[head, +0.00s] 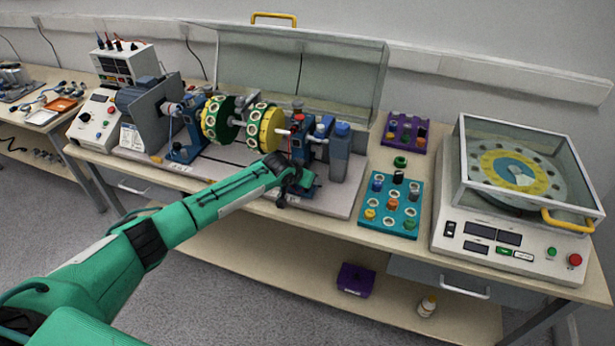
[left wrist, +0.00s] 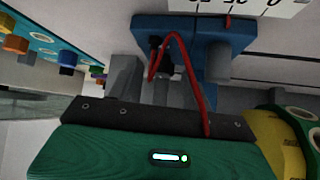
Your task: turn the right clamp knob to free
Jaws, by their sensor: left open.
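My left gripper (head: 297,178) is open at the front edge of the rotor rig, close in front of the right blue bearing stand (head: 318,150). In the left wrist view the blue stand (left wrist: 228,35) and a red cable (left wrist: 186,50) are just beyond my green gripper housing. A small dark red-topped part (head: 297,106) stands on top of the right bearing stand. I cannot tell for sure which part is the right clamp knob, and my gripper hides part of the stand's lower front. I cannot see the gripper touching a knob. My right gripper is not in view.
Green and yellow rotor discs (head: 264,128) sit left of the stand. A grey block with a blue cap (head: 340,155) stands right of it. A teal tray (head: 391,222) with several coloured knobs and a glass-lidded balancing machine (head: 505,240) are further right. A raised clear cover (head: 345,75) is behind.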

